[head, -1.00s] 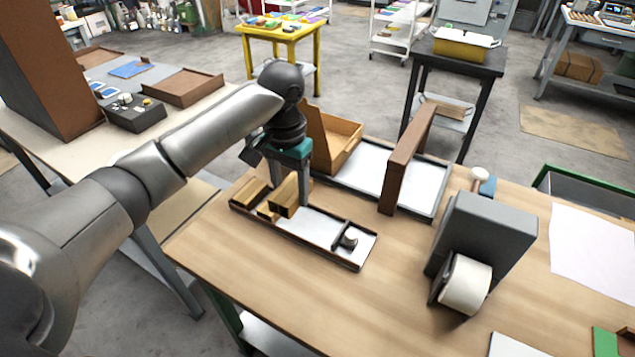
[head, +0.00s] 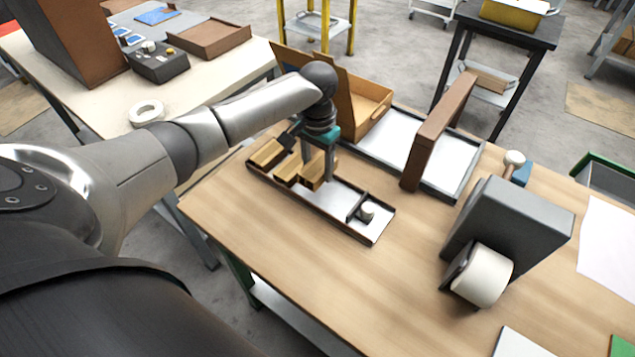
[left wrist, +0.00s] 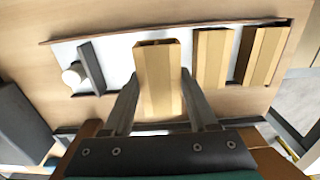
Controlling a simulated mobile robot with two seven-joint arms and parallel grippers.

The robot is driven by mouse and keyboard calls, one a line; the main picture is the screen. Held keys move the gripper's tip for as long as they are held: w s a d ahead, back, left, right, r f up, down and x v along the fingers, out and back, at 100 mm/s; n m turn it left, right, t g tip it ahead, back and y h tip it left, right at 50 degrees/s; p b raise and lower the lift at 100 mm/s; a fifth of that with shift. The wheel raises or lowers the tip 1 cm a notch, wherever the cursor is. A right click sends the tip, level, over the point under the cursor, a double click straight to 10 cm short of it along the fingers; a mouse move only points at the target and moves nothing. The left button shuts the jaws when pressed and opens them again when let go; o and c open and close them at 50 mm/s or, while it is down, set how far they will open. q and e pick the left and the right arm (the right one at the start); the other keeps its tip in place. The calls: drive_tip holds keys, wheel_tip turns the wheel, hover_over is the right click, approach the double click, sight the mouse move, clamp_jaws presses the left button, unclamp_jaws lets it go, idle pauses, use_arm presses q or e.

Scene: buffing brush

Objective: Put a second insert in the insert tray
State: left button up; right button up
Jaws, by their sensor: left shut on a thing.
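The insert tray (head: 338,214) is long and dark-rimmed with a pale floor, and lies on the wooden bench. Two tan wooden inserts lie in its far-left part: one at the end (head: 267,153) and one beside it (head: 288,172). They also show in the left wrist view, the end one (left wrist: 262,55) and its neighbour (left wrist: 213,57). My left gripper (left wrist: 160,85) is shut on a third wooden insert (left wrist: 158,65), over the tray between those two and the divider (left wrist: 92,66). Whether this insert touches the tray floor is unclear. My right gripper is out of view.
A small round piece (head: 367,210) sits in the tray's end compartment. An open wooden box (head: 365,105) and a grey tray with a brown upright board (head: 437,130) stand behind. A grey machine with a white roller (head: 482,275) stands right.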

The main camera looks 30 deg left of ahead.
sight(317, 166)
use_arm(q)
drive_tip(key=shift+f, duration=0.6)
wheel_tip(317, 166, down, 4)
drive_tip(key=shift+b, duration=0.65)
drive_tip(key=shift+r, duration=0.1)
drive_tip(key=o, duration=1.3)
wheel_tip(317, 166, up, 12)
drive_tip(key=p, duration=0.3)
